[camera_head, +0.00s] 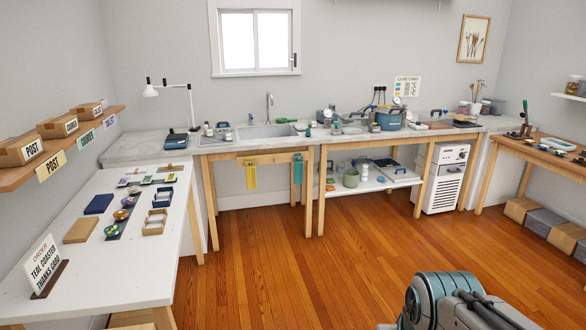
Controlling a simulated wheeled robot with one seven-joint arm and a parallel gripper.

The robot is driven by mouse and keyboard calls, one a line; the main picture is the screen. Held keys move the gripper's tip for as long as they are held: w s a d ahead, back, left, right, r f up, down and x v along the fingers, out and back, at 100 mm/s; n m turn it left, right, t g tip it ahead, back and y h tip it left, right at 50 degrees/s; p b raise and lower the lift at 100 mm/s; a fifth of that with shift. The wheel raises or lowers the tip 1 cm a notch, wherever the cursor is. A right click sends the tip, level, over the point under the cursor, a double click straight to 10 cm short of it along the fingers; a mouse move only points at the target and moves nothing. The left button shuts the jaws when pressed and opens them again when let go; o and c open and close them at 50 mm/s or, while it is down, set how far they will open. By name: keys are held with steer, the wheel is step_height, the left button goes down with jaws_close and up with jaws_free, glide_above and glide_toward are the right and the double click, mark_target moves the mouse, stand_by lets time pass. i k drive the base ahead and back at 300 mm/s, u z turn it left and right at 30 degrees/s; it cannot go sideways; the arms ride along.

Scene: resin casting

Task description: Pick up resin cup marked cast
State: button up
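I cannot pick out a resin cup marked cast; any marking on the small vessels is too small to read. Several small cups and jars stand on the long back workbench (345,137), around a blue pot (389,118) with a lid and gauge. A green container (351,178) sits on the shelf below. A grey rounded part of my own arm shows at the bottom right, far from the bench. My gripper's fingers are not visible.
A white table (150,262) at left holds small trays, coloured pieces and an order sign (45,265). A sink (268,131) is in the back counter. A white chiller-like unit (446,177) stands under the bench. A wooden bench (570,160) is at right. The middle floor is clear.

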mark_target(227, 134)
steer(key=u, duration=0.1)
steer(key=i, duration=1.6)
steer(key=u, duration=0.5)
steer(key=i, duration=1.6)
steer(key=u, duration=0.35)
steer(key=i, duration=0.5)
steer(key=u, duration=0.1)
